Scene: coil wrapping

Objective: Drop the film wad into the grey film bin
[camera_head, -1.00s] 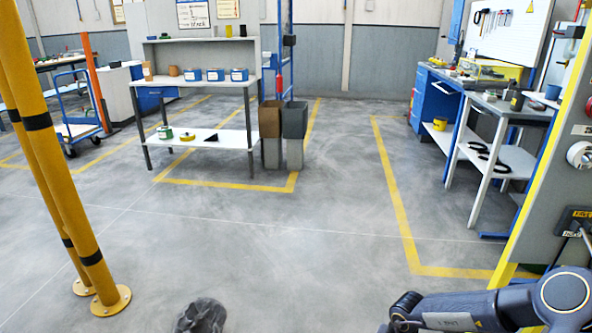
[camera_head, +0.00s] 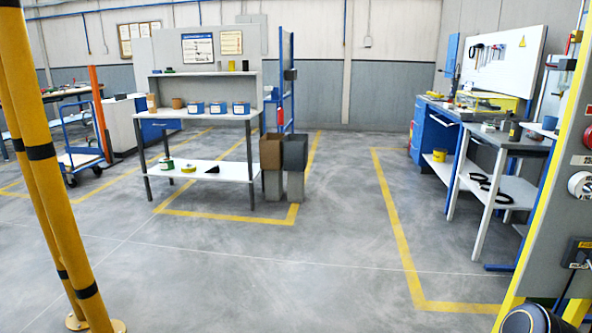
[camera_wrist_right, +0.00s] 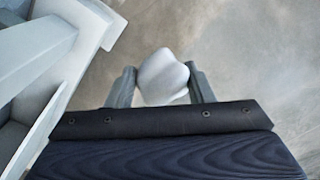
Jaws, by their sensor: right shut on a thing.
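The film wad (camera_wrist_right: 163,76) is a pale, rounded lump in the right wrist view. My right gripper (camera_wrist_right: 162,84) is shut on it, with one finger on each side, and the floor shows beyond. The grey film bin (camera_head: 294,153) stands on a grey pedestal in the middle distance of the head view, right beside a brown bin (camera_head: 271,152). The bin's inside cannot be made out from here. My right gripper and the wad do not show in the head view. My left gripper is in neither view.
A shelved workbench (camera_head: 205,118) with blue boxes stands left of the bins. Yellow posts (camera_head: 50,170) rise at the near left. A grey bench (camera_head: 495,150) and a panel with a yellow edge (camera_head: 565,200) stand at the right. The floor (camera_head: 270,270) ahead is clear.

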